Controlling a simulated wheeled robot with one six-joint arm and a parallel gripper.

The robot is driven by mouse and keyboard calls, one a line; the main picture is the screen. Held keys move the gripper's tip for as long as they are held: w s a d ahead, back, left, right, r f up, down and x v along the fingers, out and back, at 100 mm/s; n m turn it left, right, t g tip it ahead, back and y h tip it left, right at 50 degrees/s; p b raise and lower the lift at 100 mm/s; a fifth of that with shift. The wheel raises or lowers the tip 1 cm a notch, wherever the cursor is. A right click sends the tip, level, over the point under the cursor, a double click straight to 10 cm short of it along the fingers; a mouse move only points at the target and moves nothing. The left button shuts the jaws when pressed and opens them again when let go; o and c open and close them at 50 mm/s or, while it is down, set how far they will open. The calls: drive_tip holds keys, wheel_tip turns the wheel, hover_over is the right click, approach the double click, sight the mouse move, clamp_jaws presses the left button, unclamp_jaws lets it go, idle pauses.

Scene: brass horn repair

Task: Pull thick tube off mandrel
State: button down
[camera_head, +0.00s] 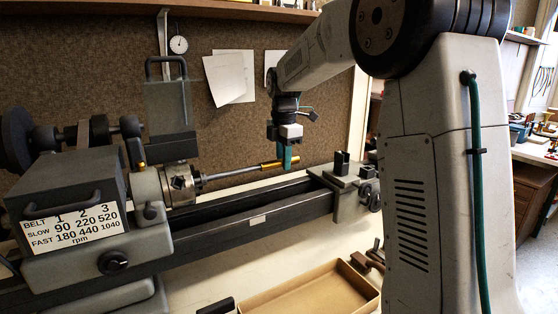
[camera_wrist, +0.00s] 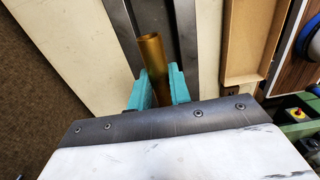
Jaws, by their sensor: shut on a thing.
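The thick tube is a short brass cylinder (camera_head: 270,165) at the right end of the steel mandrel (camera_head: 230,173), which sticks out from the lathe chuck (camera_head: 178,184). My gripper (camera_head: 288,160) has teal jaws and is shut on the tube from above. In the wrist view the tube (camera_wrist: 151,50) runs between the two teal fingers (camera_wrist: 155,90), with its open end pointing up the picture. The mandrel does not show in the wrist view. I cannot tell how much of the mandrel is inside the tube.
The lathe bed (camera_head: 265,210) runs below the tube to the tailstock (camera_head: 352,185) at the right. An open tan tray (camera_head: 255,303) lies on the bench in front. The headstock (camera_head: 70,195) with its speed plate stands at the left. Papers hang on the brown wall behind.

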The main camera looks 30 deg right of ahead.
drive_tip(key=shift+d, duration=2.75)
drive_tip(key=s+r, duration=0.5)
